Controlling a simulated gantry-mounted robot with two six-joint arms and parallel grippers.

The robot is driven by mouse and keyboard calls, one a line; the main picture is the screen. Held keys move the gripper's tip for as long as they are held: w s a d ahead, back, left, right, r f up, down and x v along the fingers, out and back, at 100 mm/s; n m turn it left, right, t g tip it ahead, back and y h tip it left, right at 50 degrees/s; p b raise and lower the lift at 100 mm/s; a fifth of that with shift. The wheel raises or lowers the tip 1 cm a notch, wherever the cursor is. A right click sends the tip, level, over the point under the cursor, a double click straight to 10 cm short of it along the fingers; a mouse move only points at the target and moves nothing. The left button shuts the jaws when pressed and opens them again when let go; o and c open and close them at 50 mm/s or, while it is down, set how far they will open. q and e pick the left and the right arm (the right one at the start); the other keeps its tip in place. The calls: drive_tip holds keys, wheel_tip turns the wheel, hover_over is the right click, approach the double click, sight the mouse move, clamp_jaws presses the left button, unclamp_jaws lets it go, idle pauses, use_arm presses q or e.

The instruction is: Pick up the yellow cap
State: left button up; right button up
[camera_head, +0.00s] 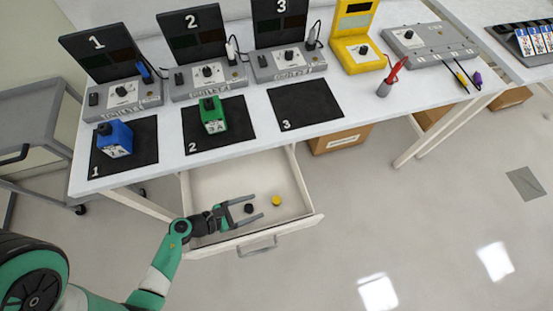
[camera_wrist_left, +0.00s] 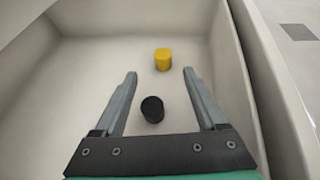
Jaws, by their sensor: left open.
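The yellow cap (camera_head: 277,200) is a small cylinder on the floor of the open white drawer (camera_head: 208,178). In the left wrist view the yellow cap (camera_wrist_left: 163,59) stands beyond the fingertips, a little right of the middle. A black cap (camera_head: 249,208) lies nearer; in the left wrist view the black cap (camera_wrist_left: 152,108) shows between the fingers, not visibly touched. My left gripper (camera_head: 254,205) is open and empty, over the drawer, with its fingers pointing toward the yellow cap's side. My right gripper is not in view.
Above the drawer is the white table (camera_head: 262,115) with black mats, a blue block (camera_head: 115,138) and a green block (camera_head: 212,115).

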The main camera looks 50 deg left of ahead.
sight(274, 201)
use_arm(q)
drive_tip(key=shift+b+x, duration=0.3)
drive_tip(key=shift+x, duration=1.25)
drive_tip(key=x, duration=0.1)
drive_tip(key=b+x, duration=0.1)
drive_tip(key=x, duration=0.3)
drive_tip(key=shift+w+d+b, duration=0.15)
drive_tip(key=shift+d+b, duration=0.2)
drive_tip(key=shift+b, duration=0.05)
clamp_jaws()
